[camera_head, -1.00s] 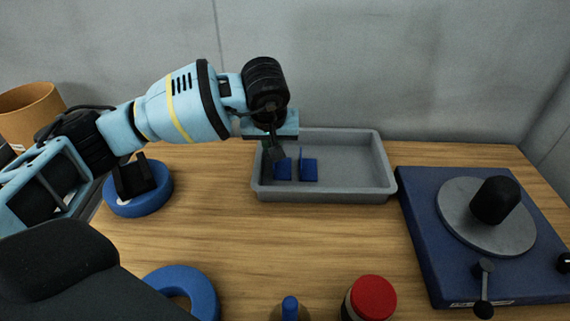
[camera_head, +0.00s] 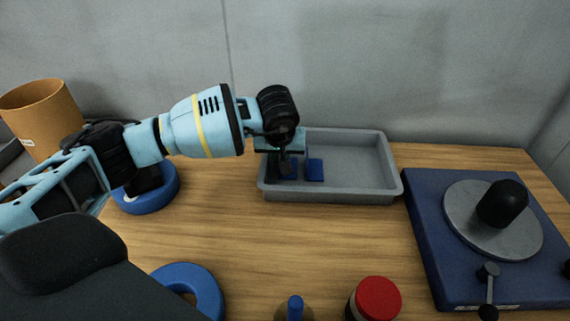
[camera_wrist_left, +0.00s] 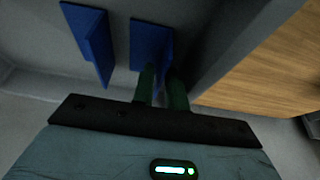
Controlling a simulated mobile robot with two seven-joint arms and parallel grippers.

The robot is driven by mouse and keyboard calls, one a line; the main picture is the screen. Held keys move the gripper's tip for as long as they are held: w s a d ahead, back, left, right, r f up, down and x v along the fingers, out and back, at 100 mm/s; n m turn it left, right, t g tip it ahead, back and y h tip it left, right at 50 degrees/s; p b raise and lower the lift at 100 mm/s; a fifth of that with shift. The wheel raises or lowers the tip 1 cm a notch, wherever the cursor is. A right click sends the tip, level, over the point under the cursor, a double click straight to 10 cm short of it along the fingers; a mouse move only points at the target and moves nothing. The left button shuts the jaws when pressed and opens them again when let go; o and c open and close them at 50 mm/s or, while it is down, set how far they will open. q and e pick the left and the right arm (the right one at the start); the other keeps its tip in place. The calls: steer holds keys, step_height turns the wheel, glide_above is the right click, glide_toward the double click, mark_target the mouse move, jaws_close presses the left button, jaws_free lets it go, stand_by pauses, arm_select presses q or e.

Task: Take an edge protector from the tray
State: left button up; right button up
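The grey tray (camera_head: 365,183) stands at the back middle of the table. Two blue edge protectors lie in its left part. The right one (camera_head: 315,170) shows clear in the head view; the other (camera_head: 294,168) is partly hidden behind my left gripper (camera_head: 286,164), which reaches down into the tray. In the left wrist view, the two fingers (camera_wrist_left: 162,88) stand a little apart at the near end of one edge protector (camera_wrist_left: 150,42), with blue showing between them. The second protector (camera_wrist_left: 88,38) lies to the left, apart from the fingers. My right gripper is not in view.
A blue base with a grey disc (camera_head: 470,225) stands right of the tray. Blue rings (camera_head: 155,196) lie at left and front, with an orange-brown roll (camera_head: 40,110) behind. A red-capped container (camera_head: 378,297) stands at the front. The table's middle is clear.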

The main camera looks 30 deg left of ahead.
arm_select(q)
steer(key=shift+w+a+f, duration=0.1)
steer(key=shift+f, duration=0.25)
steer(key=shift+c, duration=0.2)
jaws_close()
steer(key=shift+r, duration=0.15)
step_height(320, 180, up, 10)
steer(key=shift+f, duration=0.1)
